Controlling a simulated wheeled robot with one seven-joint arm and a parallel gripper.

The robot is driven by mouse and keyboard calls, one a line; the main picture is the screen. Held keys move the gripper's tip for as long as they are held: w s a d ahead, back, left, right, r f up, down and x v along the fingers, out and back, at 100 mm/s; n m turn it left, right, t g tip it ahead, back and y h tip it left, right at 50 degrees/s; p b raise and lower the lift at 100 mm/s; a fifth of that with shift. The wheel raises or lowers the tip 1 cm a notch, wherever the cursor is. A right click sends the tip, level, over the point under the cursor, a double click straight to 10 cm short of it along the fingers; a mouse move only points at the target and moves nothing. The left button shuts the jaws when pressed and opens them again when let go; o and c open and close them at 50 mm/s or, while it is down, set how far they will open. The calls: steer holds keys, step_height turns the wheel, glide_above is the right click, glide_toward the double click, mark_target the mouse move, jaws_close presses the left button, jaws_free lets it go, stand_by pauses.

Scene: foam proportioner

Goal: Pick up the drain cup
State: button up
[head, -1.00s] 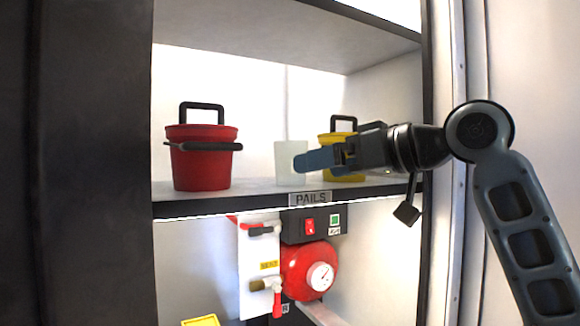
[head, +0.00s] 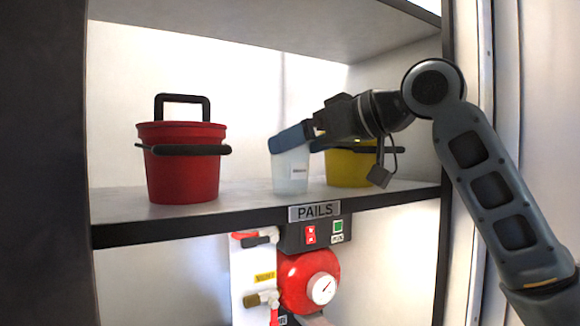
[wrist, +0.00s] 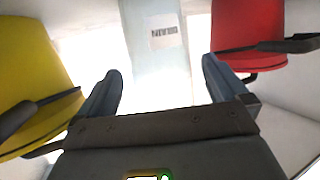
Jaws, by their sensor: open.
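The drain cup (head: 291,172) is a pale, translucent cup with a small label, upright on the shelf between the two pails. My gripper (head: 292,139) is in front of the cup's upper part in the head view and hides its rim. In the wrist view the cup (wrist: 158,60) shows ahead, between the two open fingers (wrist: 160,85) from this viewpoint. Clear gaps show between the cup and each finger. I cannot tell how far the fingertips reach around it.
A red pail (head: 182,170) stands to the left on the shelf (head: 245,200). A yellow pail (head: 350,168) stands close to the cup's right, partly behind my arm. A "PAILS" sign (head: 314,212) is on the shelf's edge. Below are a red round unit with a gauge (head: 321,288) and valves.

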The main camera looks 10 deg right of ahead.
steer(key=shift+x, duration=1.55)
steer(key=c, duration=1)
steer(key=shift+r, duration=0.15)
